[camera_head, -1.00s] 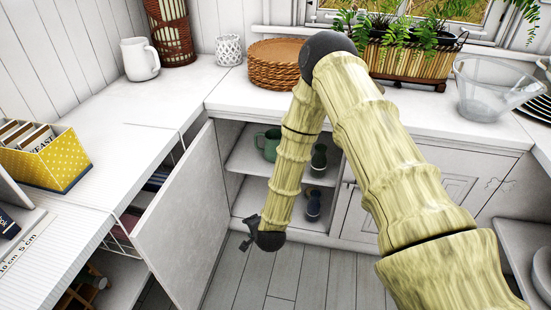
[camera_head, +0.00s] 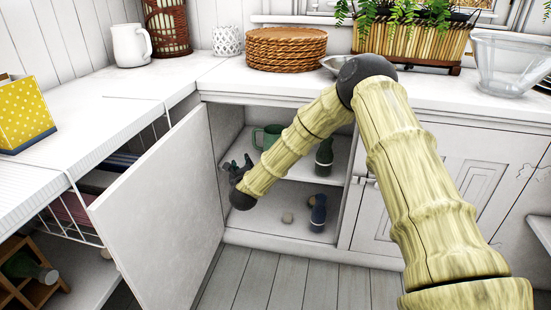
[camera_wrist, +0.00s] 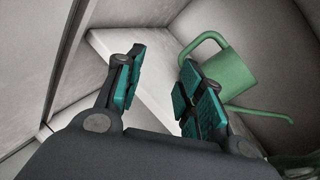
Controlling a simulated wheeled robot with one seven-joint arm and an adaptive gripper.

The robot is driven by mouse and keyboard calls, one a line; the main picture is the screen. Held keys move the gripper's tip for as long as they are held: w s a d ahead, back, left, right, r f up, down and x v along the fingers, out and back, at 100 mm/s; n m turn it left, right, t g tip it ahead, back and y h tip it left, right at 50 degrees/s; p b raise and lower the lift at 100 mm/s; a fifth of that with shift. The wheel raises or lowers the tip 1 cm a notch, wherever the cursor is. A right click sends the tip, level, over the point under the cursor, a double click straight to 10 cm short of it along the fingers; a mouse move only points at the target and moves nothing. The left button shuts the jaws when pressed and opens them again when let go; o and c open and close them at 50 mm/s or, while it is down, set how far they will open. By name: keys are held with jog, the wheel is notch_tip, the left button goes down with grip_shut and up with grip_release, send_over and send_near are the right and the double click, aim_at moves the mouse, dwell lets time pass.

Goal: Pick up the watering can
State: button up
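The green watering can (camera_head: 270,134) stands on the upper shelf inside the open cabinet, partly hidden behind my arm. In the wrist view the can (camera_wrist: 234,76) shows its body, a looped handle on the left and a thin spout to the lower right. My gripper (camera_head: 237,170) is at the cabinet opening, left of and lower than the can in the head view. In the wrist view my gripper (camera_wrist: 162,70) is open and empty, with teal pads. The can is beyond and right of the right finger, not between the fingers.
The open cabinet door (camera_head: 165,215) stands left of my gripper. A dark green bottle (camera_head: 324,153) is right on the upper shelf. A dark blue bottle (camera_head: 318,211) and a small round thing (camera_head: 287,217) are on the lower shelf. The grey floor in front is clear.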

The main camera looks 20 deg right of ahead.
aim_at(254, 137)
jog(key=w+d+m+b, duration=0.1)
jog(key=m, duration=0.1)
jog(key=w+d+r+m+h+b, duration=0.1)
jog(key=w+b, duration=0.1)
jog(key=w+d+r+m+t+h+b, duration=0.1)
jog(key=d+m+b, duration=0.1)
jog(key=shift+w+m, duration=0.25)
jog(key=shift+m, duration=0.05)
jog(key=shift+w+d+r+m+h+b, duration=0.35)
jog(key=shift+w+m+h, duration=0.05)
jog(key=shift+m, duration=0.1)
jog(key=shift+b+x, duration=1.15)
jog(key=shift+x, duration=1.65)
jog(key=b+x, duration=0.2)
jog(key=shift+w+d+f+b, duration=0.15)
jog(key=shift+w+d+b, duration=0.1)
jog(key=shift+d+b, duration=0.1)
jog(key=shift+b+x, duration=0.45)
jog(key=shift+x, duration=0.7)
jog(key=shift+d, duration=0.1)
grip_shut()
jog(key=shift+r, duration=0.25)
